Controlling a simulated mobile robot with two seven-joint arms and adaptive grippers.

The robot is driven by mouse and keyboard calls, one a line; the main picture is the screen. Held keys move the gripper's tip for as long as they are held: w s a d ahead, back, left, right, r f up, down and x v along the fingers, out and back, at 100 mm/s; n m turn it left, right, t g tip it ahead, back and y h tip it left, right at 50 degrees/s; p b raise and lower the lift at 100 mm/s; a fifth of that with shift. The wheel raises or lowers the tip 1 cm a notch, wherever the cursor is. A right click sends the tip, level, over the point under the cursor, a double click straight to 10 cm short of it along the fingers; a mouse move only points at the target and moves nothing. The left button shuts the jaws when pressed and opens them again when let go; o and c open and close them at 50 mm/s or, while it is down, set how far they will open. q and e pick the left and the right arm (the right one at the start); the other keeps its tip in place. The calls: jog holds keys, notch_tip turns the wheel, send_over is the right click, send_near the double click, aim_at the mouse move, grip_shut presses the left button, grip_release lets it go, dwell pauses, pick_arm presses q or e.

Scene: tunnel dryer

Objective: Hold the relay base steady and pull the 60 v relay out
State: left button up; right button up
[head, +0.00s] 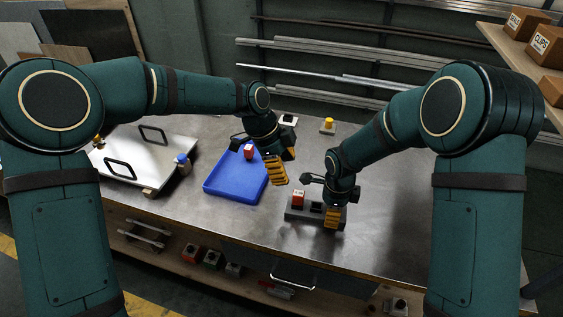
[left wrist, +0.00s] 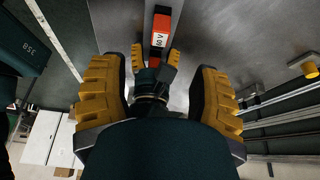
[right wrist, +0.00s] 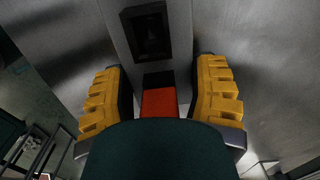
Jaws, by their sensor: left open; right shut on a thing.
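The grey relay base (head: 296,216) lies on the bench in the head view. The 60 V relay (head: 298,198), red with a white label, stands upright at its left end; its label reads in the left wrist view (left wrist: 161,28). A dark empty socket (head: 316,208) is beside it, also in the right wrist view (right wrist: 147,34). My right gripper (head: 335,217) is shut across the base's right end; a red block (right wrist: 159,102) sits between its fingers with gaps at its sides. My left gripper (head: 279,172) is open and empty, above and left of the relay, apart from it.
A blue tray (head: 228,191) with a red block (head: 249,152) lies left of the base. A metal lid with black handles (head: 150,155) lies farther left. A yellow button (head: 328,123) stands at the back. The bench right of my right arm is clear.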

aim_at(297, 193)
pick_arm(q)
jog(key=x, duration=1)
jog(key=shift+f, duration=0.3)
jog(key=shift+c, duration=0.4)
grip_shut()
